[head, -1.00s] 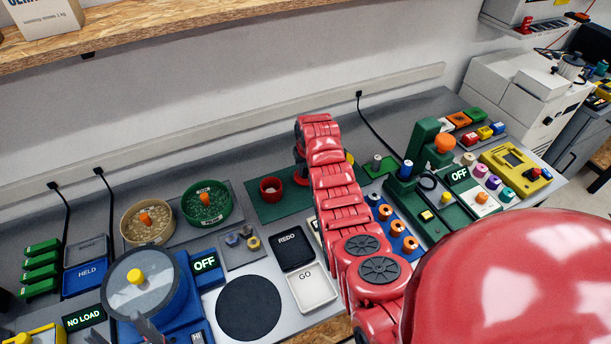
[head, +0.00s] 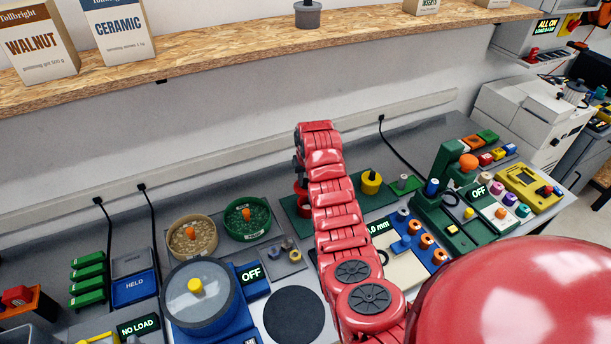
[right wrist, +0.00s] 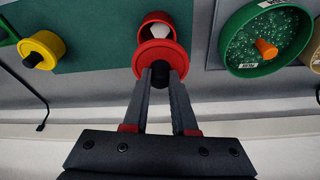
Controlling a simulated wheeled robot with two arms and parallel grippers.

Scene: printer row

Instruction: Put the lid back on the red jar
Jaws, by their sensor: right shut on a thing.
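The red jar (right wrist: 155,20) stands open on the green mat in the right wrist view, with something pale inside. My right gripper (right wrist: 163,78) is shut on the black knob of the red lid (right wrist: 158,56). The lid overlaps the jar's near rim in that view and is off to the gripper's side of the opening; I cannot tell whether they touch. In the head view my red right arm hides most of the jar, lid and gripper; only red bits (head: 300,186) show left of the arm. My left gripper is not in view.
A yellow jar (head: 371,184) stands on the mat right of my arm. Green (head: 246,217) and tan (head: 192,237) bowls of granules stand to the left. The wooden shelf (head: 230,50) overhangs the back. The polishing machine (head: 200,290) is in front.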

